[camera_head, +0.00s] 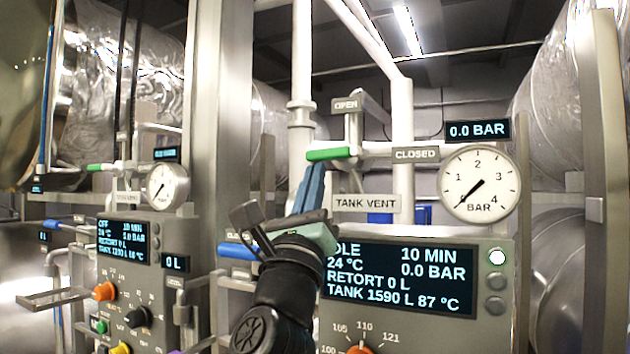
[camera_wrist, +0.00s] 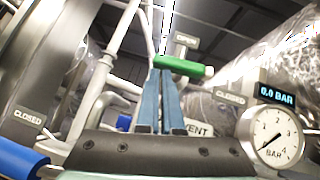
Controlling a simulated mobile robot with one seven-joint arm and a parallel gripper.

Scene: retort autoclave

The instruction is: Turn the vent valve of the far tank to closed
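A green vent valve handle (camera_head: 328,154) lies level on the right station, its free end pointing left. An OPEN plate (camera_head: 345,105) is above it, a CLOSED plate (camera_head: 416,154) to its right and a TANK VENT plate (camera_head: 366,203) below. The handle also shows in the wrist view (camera_wrist: 183,66). My gripper (camera_head: 313,168) points up with its blue fingers close together and nothing seen between them. The tips are just under the handle's free end; I cannot tell if they touch. Another green handle (camera_head: 101,167) lies level on the smaller-looking left station.
A pressure gauge (camera_head: 479,184) near zero and a 0.0 BAR display (camera_head: 478,130) are at the right. A control panel screen (camera_head: 400,280) is right of my wrist. A blue handle (camera_head: 238,251) is left of it. A thick post (camera_head: 218,130) separates the stations.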

